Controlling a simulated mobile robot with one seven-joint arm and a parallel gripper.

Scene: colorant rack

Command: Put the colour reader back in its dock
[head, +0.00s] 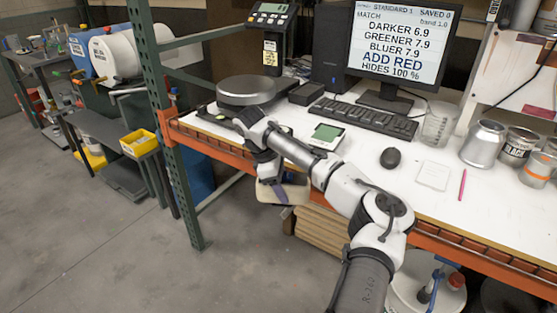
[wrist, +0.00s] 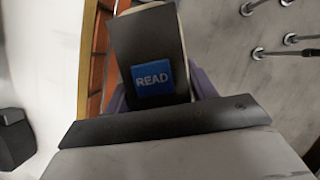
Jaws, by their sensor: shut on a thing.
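The colour reader (wrist: 148,40) is a dark slab with a blue READ button. It fills the middle of the wrist view, between the purple fingers of my gripper (wrist: 160,90), which is shut on it. In the head view my gripper (head: 275,186) points down just off the front edge of the bench (head: 440,183), left of centre. I cannot tell for sure which thing is the dock.
On the bench are a round scale (head: 246,91), a small green-screened device (head: 326,136), a keyboard (head: 362,119), a mouse (head: 390,158) and cans (head: 483,143). The floor at left is clear.

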